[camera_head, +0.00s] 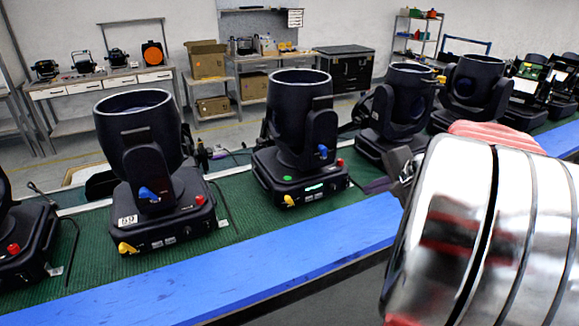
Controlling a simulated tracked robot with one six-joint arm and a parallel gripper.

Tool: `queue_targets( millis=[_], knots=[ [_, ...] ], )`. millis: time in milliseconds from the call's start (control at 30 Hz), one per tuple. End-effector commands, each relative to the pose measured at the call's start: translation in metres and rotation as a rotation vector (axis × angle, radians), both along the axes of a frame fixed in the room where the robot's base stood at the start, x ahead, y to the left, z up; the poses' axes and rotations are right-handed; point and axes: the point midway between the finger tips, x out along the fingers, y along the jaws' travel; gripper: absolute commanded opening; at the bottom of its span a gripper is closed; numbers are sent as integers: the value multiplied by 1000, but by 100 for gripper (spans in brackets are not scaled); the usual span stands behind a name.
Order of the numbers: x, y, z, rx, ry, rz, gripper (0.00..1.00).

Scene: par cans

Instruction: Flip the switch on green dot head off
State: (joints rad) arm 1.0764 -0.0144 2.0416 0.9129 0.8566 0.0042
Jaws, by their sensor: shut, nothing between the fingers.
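The head with the green dot (287,178) is the black moving head (296,110) standing upright on the green mat, left of my arm. Its base carries a red knob (340,162) at the right corner and a yellow part (290,199) at the front left. A blue lever (322,151) sits on its yoke, and a small lit strip shows on the base front. Which part is the switch, I cannot tell.
Another black head (138,130) marked 69 stands to the left, and several more stand to the right. A blue edge strip (240,268) runs along the table front. Cables lie on the green mat (236,185) between the heads. Shelves and boxes stand at the back.

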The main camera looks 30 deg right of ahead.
Motion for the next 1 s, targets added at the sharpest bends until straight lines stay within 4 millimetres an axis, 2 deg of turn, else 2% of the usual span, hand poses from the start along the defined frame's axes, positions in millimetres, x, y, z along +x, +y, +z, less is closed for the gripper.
queue_targets(
  millis=[33,167,567,767,1000],
  knots=[
    [-4,-11,-1,12,-9,-29,0],
    [-8,-23,-1,22,-23,-58,0],
    [-6,-23,-3,22,-23,-58,0],
    [6,-23,-15,24,-22,-55,0],
    [31,-26,-39,25,-21,-55,0]
  ],
)
